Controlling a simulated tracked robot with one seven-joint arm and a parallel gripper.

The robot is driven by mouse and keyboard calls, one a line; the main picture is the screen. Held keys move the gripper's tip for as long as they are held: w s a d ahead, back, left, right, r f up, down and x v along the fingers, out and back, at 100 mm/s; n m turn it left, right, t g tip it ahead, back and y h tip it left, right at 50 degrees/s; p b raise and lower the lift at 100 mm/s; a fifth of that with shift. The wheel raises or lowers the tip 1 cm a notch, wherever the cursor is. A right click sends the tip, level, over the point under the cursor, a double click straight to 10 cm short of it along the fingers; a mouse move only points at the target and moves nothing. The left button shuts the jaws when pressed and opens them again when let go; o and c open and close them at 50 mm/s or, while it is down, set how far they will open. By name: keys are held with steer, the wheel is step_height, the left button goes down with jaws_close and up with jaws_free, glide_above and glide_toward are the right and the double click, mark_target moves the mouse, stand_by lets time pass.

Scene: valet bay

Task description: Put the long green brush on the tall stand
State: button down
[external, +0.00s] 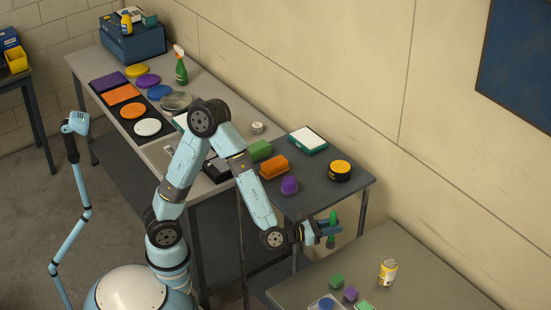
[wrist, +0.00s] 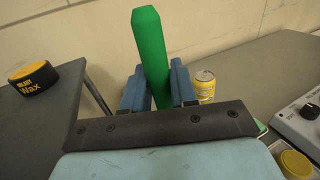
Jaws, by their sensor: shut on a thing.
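My gripper (external: 328,228) is shut on a long green brush (external: 333,215) that stands roughly upright between the blue fingers. In the wrist view the green brush (wrist: 150,45) rises as a plain faceted bar between the two fingertips (wrist: 158,85); its lower part is hidden by my gripper. In the external view it hangs near the gap between the dark-topped table (external: 310,205) and the grey table at front right (external: 300,288). I cannot make out for sure which thing is the tall stand.
The dark table holds a black wax tin with a yellow lid (external: 340,170), a purple piece (external: 289,186), an orange block (external: 273,167) and a green block (external: 260,150). A yellow can (external: 387,272) and small coloured pieces stand on the front-right table. The wall runs behind.

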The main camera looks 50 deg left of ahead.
steer(key=s+a+r+n+t+y, duration=0.1)
steer(key=a+r+n+y, duration=0.35)
steer(key=a+r, duration=0.65)
steer(key=s+a+r+n+y, duration=0.1)
steer(key=a+r+n+y, duration=0.4)
steer(key=a, duration=1)
steer(key=w+d+f+m+y, duration=0.1)
steer(key=w+d+f, duration=0.3)
steer(key=w+f, duration=0.7)
steer(key=shift+w+d+m, duration=0.35)
steer(key=shift+w+m, duration=0.4)
steer(key=shift+w, duration=0.3)
steer(key=shift+f, duration=0.15)
steer(key=c, duration=0.9)
jaws_free()
steer(key=shift+s, duration=0.1)
